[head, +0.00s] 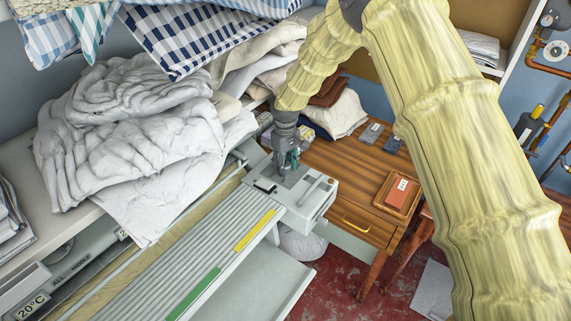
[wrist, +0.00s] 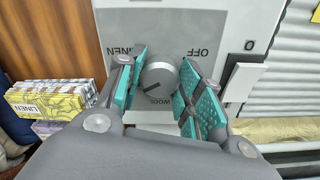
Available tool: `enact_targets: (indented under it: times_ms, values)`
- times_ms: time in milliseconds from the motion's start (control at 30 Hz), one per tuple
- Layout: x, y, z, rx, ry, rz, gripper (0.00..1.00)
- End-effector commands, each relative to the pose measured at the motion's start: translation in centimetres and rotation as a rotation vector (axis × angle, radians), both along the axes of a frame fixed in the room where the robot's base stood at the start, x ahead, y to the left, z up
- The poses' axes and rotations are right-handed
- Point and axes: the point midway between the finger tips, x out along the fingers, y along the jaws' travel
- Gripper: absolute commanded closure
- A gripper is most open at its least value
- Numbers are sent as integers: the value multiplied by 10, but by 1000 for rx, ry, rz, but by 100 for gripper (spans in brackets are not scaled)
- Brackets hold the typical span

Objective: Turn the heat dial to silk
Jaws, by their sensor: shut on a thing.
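The heat dial (wrist: 160,80) is a round grey knob on the ironer's pale end panel (wrist: 205,20). In the wrist view, the labels LINEN, OFF and WOOL show around it; no silk label is visible. A dark mark on the dial points to the lower left, near WOOL and toward the LINEN side. My gripper (wrist: 160,84) has its teal-padded fingers on both sides of the dial, shut on it. In the head view, my gripper (head: 287,160) reaches down onto the ironer's end housing (head: 315,200), and the dial is hidden there.
A pile of white laundry (head: 130,130) lies left of the arm. A wooden table (head: 345,165) with a red-brown box (head: 398,192) stands to the right. Linen boxes (wrist: 50,98) lie beyond the panel.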

Motion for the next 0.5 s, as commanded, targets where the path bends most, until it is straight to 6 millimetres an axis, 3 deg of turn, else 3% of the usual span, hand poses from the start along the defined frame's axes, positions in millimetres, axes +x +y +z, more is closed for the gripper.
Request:
enact_targets:
  times_ms: [267,500]
  values:
    - [1,0,1,-2,-3,-122,88]
    - [1,0,1,-1,-4,-329,88]
